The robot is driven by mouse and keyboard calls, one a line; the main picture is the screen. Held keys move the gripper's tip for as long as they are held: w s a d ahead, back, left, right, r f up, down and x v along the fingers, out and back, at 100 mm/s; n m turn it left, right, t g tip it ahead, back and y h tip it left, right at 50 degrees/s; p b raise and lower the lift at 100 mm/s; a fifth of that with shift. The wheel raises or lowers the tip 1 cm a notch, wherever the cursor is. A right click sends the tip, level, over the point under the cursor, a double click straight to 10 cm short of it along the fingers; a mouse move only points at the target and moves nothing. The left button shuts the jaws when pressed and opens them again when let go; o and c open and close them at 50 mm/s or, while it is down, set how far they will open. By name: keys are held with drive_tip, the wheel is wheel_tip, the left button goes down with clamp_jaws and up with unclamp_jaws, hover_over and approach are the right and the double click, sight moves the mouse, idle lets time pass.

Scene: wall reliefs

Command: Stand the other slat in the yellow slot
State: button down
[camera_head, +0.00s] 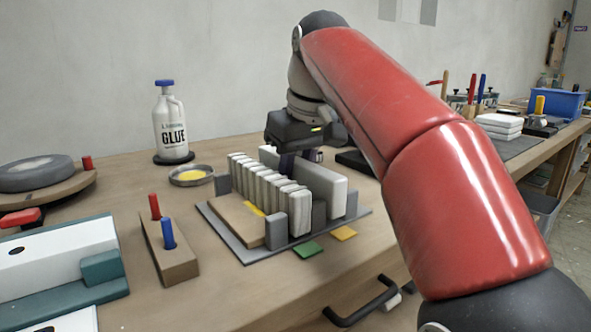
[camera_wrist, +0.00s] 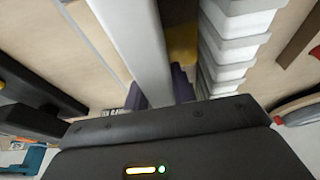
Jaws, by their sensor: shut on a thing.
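The held slat (camera_head: 322,182) is long, pale and upright, at the right end of the row. It also shows in the wrist view (camera_wrist: 135,35). My gripper (camera_wrist: 158,92) is shut on it, with dark purple fingers on either side. In the head view my gripper (camera_head: 299,158) is at the slat's far end. The slat's near end is between two grey posts, in line with the yellow tab (camera_head: 343,233). I cannot tell whether its bottom edge rests on the base. Another pale slat (camera_head: 299,212) stands to the left, behind the green tab (camera_head: 308,249).
Several white pieces (camera_head: 262,184) stand in a close row left of the held slat. A glue bottle (camera_head: 172,128) and a shallow dish (camera_head: 190,175) are behind on the left. A wooden block (camera_head: 172,262) with red and blue pegs stands left of the grey base.

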drive_tip(key=shift+f, duration=0.2)
drive_tip(key=c, duration=1.1)
unclamp_jaws()
